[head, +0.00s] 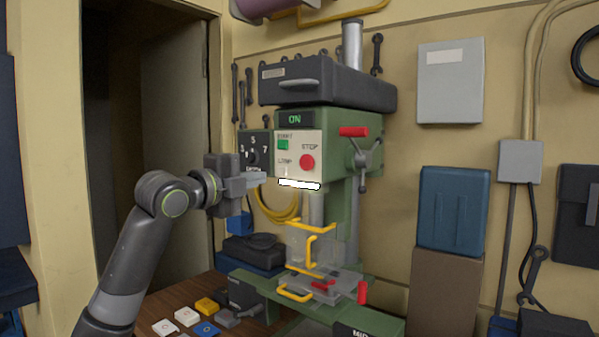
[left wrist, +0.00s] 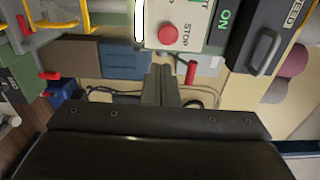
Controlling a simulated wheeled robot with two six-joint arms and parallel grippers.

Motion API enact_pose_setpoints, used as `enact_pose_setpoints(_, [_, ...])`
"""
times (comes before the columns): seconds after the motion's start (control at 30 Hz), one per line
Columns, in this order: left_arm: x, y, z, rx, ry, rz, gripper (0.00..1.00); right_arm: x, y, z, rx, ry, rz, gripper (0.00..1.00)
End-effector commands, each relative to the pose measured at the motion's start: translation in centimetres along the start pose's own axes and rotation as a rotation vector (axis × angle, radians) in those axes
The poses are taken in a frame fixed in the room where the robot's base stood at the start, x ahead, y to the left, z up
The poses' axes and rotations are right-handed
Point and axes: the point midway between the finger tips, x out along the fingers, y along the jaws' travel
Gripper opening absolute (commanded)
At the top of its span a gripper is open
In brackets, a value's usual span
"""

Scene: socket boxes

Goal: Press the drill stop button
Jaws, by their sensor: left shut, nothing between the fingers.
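The red stop button (head: 307,162) is on the pale front panel of the green drill press (head: 345,130), below the word STOP. A green start button (head: 283,145) is up and left of it, and a display above reads ON. My left gripper (head: 262,178) is shut and empty, just left of the panel and slightly lower than the stop button. In the left wrist view the stop button (left wrist: 168,34) lies ahead of the shut fingers (left wrist: 160,72), apart from them in the picture. Whether the fingers touch the panel cannot be told. My right gripper is not in view.
A white lit lamp (head: 299,184) is under the panel. A red-tipped lever (head: 354,132) sticks out on the right. A clear guard with yellow handles (head: 312,243) is below. Small coloured blocks (head: 206,306) lie on the wooden bench. A blue box (head: 453,212) stands right.

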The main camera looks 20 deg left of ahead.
Motion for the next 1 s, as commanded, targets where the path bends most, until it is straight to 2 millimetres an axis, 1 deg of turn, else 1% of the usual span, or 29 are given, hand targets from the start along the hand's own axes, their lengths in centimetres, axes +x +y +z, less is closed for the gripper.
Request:
enact_pose_setpoints(0.23, [0.4, 0.0, 0.1, -0.004, 0.0, 0.0, 0.0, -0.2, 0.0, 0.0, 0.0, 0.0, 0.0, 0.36])
enact_pose_setpoints(0.37, [1.8, -0.2, 0.0, -0.008, 0.001, 0.001, 0.0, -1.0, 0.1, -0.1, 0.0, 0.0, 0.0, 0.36])
enact_pose_setpoints(0.7, [8.2, -0.3, 0.0, -0.007, 0.001, 0.003, 0.0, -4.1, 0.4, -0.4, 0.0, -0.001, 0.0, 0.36])
enact_pose_setpoints(0.9, [11.4, -0.4, 0.0, -0.008, 0.0, 0.002, 0.0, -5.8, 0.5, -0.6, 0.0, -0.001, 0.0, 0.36])
enact_pose_setpoints(1.0, [12.6, -0.2, 0.0, -0.007, 0.0, 0.002, 0.0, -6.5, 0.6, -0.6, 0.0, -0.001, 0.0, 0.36])
